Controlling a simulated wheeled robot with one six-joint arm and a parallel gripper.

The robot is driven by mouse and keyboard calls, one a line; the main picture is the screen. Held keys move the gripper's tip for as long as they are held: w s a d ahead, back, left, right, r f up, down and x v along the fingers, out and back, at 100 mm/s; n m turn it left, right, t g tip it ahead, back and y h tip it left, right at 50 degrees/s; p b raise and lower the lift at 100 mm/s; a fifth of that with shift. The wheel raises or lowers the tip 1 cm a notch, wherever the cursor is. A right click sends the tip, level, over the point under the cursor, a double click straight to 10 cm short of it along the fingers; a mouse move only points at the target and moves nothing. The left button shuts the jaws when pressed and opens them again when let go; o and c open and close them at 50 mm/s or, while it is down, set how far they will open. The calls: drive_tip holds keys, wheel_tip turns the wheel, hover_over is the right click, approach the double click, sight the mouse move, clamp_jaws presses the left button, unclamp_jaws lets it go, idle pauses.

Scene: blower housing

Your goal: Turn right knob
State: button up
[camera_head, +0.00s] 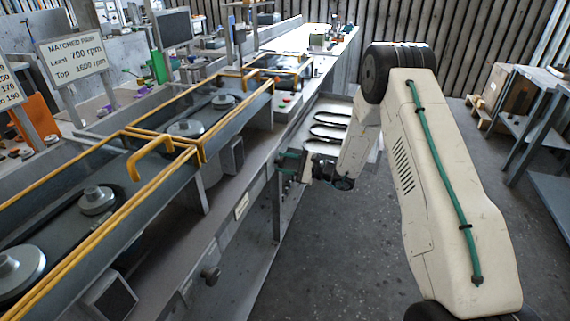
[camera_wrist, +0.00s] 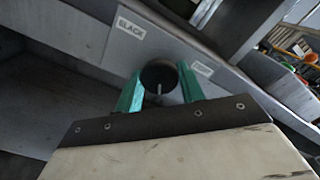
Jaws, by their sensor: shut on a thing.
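A dark round knob (camera_wrist: 158,72) with a pale pointer line sits on the grey front panel of the bench in the wrist view. My gripper (camera_wrist: 160,78) has its two teal fingers on either side of the knob and is shut on it. In the head view my gripper (camera_head: 289,162) reaches the bench front at the middle of the picture, and the knob it holds is hidden there. Another knob (camera_head: 210,273) stands on the bench front nearer the camera, apart from my gripper.
A label reading BLACK (camera_wrist: 131,29) is left of the held knob, and a smaller label (camera_wrist: 202,68) is right of it. The bench carries yellow-framed covers (camera_head: 150,140) over pulleys and belts. Grey floor (camera_head: 330,260) is open beside the bench. A metal rack (camera_head: 535,140) stands right.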

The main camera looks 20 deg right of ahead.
drive_tip(key=n, duration=1)
idle(0.5)
drive_tip(key=o, duration=1)
drive_tip(key=shift+d, duration=0.15)
drive_tip(key=shift+c, duration=0.2)
drive_tip(key=shift+n, duration=0.3)
drive_tip(key=v, duration=0.7)
drive_tip(key=shift+s+d, duration=0.25)
drive_tip(key=shift+s, duration=0.05)
